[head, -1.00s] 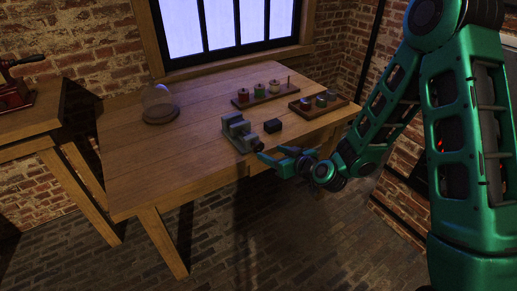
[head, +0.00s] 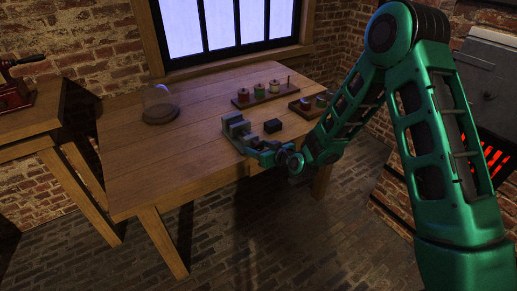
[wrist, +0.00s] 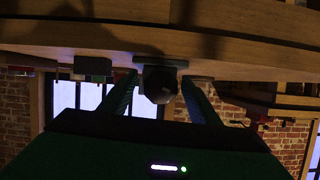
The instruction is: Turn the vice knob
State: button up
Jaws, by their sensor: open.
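The grey vice (head: 236,128) stands at the front right edge of the wooden table in the head view. Its dark round knob (wrist: 159,84) shows in the wrist view, which is turned upside down, between the two fingers of my gripper (wrist: 160,92). The fingers stand open, one on each side of the knob; I cannot tell whether either touches it. In the head view my gripper (head: 265,153) is at the vice's front end and hides the knob there.
A small black block (head: 272,126) lies right of the vice. A rack of spools (head: 261,99) and a tray of jars (head: 294,107) stand behind it. A glass dome (head: 159,105) stands at the left. The table's left part (head: 130,160) is clear.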

jog(key=c, duration=1.1)
jog(key=shift+o, duration=0.2)
jog(key=shift+m+y, duration=0.3)
jog(key=shift+m, duration=0.1)
jog(key=o, duration=1.1)
jog(key=shift+c, duration=0.2)
jog(key=v, duration=1)
jog(key=shift+d+r, duration=0.3)
jog(key=shift+r, duration=0.05)
jog(key=shift+s, duration=0.15)
